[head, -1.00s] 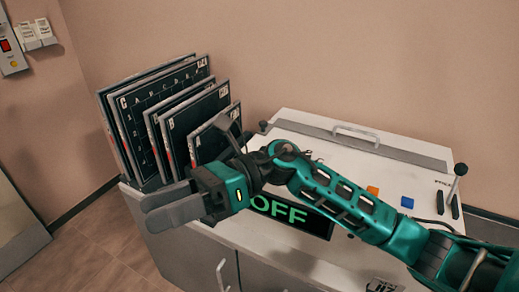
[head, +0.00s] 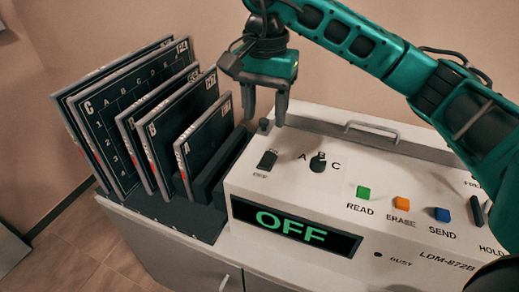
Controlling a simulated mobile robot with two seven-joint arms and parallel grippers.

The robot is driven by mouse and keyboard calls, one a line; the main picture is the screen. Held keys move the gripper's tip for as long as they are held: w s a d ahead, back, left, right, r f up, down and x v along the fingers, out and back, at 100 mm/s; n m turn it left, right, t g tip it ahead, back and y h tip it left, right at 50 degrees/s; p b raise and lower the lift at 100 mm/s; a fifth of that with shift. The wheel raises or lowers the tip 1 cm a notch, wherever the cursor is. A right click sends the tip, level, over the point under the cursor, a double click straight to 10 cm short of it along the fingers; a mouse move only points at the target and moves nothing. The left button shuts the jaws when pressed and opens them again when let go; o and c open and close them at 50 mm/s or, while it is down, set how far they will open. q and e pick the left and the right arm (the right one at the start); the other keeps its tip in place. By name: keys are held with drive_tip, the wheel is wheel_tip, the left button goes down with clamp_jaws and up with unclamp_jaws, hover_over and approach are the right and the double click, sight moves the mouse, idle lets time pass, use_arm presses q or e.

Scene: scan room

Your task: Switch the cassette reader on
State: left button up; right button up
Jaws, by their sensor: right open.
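The cassette reader (head: 310,200) is a white console on the cabinet top. Its display (head: 296,228) reads OFF in green letters. A small black switch (head: 267,159), marked OFF below it, sits at the upper left of the panel. A black A-B-C knob (head: 318,162) is just to its right. My right gripper (head: 266,112) is open and empty, fingers pointing down, above and behind the switch and apart from it. My left gripper is not in view.
Green READ (head: 363,193), orange ERASE (head: 401,203) and blue SEND (head: 441,214) buttons line the panel. Several dark cassettes (head: 207,140) stand in a rack left of the reader. A grey handle (head: 372,130) is at the back.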

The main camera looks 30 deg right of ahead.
sight(264, 165)
wheel_tip(264, 165, down, 12)
drive_tip(key=shift+s+r, duration=0.15)
idle(0.3)
clamp_jaws()
